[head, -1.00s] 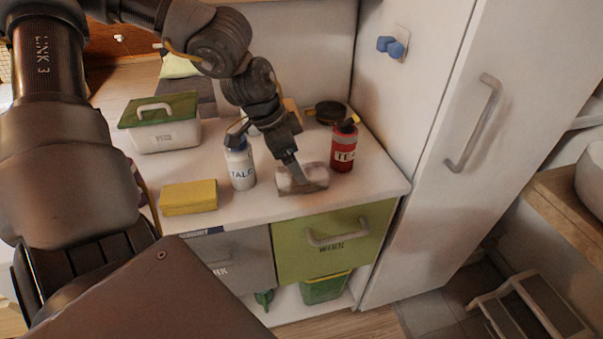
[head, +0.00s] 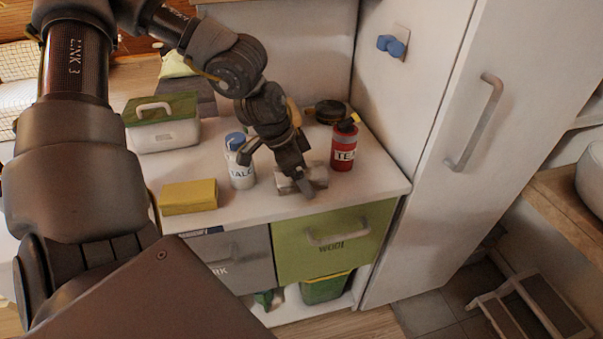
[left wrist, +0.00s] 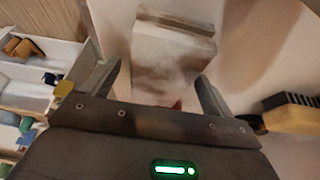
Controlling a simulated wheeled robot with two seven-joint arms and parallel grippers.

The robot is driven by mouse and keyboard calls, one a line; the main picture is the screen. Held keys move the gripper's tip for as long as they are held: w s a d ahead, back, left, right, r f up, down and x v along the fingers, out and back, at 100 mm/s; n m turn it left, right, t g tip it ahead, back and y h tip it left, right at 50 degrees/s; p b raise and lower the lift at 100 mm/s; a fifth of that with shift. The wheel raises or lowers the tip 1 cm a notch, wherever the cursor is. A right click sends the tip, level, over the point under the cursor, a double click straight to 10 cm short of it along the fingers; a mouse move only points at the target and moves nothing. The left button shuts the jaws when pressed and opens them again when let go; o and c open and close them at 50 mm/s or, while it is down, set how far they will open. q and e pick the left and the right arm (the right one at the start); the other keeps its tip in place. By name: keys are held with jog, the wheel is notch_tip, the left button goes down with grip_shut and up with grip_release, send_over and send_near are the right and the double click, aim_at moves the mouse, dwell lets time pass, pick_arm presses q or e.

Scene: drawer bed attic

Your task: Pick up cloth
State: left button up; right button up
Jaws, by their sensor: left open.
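The cloth is a small folded, grey-white block (head: 318,175) lying on the white counter near its front edge, left of the red tin. My left gripper (head: 275,177) is open just above it, pointing down, one finger in front of the cloth and partly hiding it, the other beside the talc bottle. In the left wrist view the cloth (left wrist: 172,45) lies ahead of the open fingers, its near part between them; I cannot tell whether they touch it. My right gripper is not in view.
A white talc bottle (head: 241,173) stands close by my left finger and a red tin (head: 344,148) stands right of the cloth. A yellow block (head: 188,197) and a green-lidded box (head: 165,133) are further left. A tall white cabinet (head: 440,120) bounds the right.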

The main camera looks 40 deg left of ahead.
pick_arm(q)
jog(key=shift+f, duration=0.15)
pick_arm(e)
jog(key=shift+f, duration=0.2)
pick_arm(q)
jog(key=c, duration=1.1)
jog(key=shift+o, duration=0.2)
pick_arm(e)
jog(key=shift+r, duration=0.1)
